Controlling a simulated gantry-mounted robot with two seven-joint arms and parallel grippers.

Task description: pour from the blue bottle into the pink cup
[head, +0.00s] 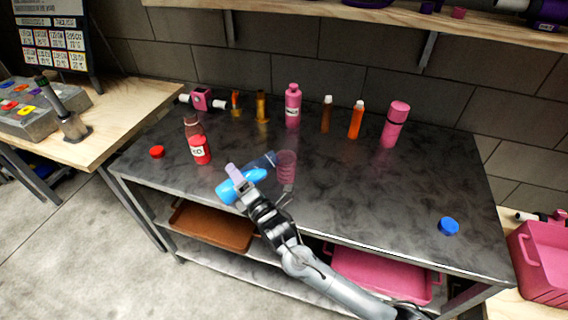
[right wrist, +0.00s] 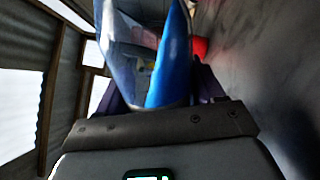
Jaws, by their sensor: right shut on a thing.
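My right gripper (head: 243,181) is shut on the blue bottle (head: 228,191) above the front part of the dark table. The bottle is tipped well over, its clear bluish end pointing right toward the pink cup. In the right wrist view the blue bottle (right wrist: 172,60) fills the space ahead of the gripper. The translucent pink cup (head: 287,163) stands upright on the table, just right of the bottle's end. I cannot tell whether the bottle touches the cup or whether liquid is flowing. My left gripper is not in view.
A red bottle (head: 200,149) and red cap (head: 157,152) are left on the table (head: 380,195). Along the back stand a pink bottle (head: 293,112), an orange bottle (head: 356,121), a pink container (head: 395,128) and several others. A blue cap (head: 448,226) lies right; the table's right half is mostly clear.

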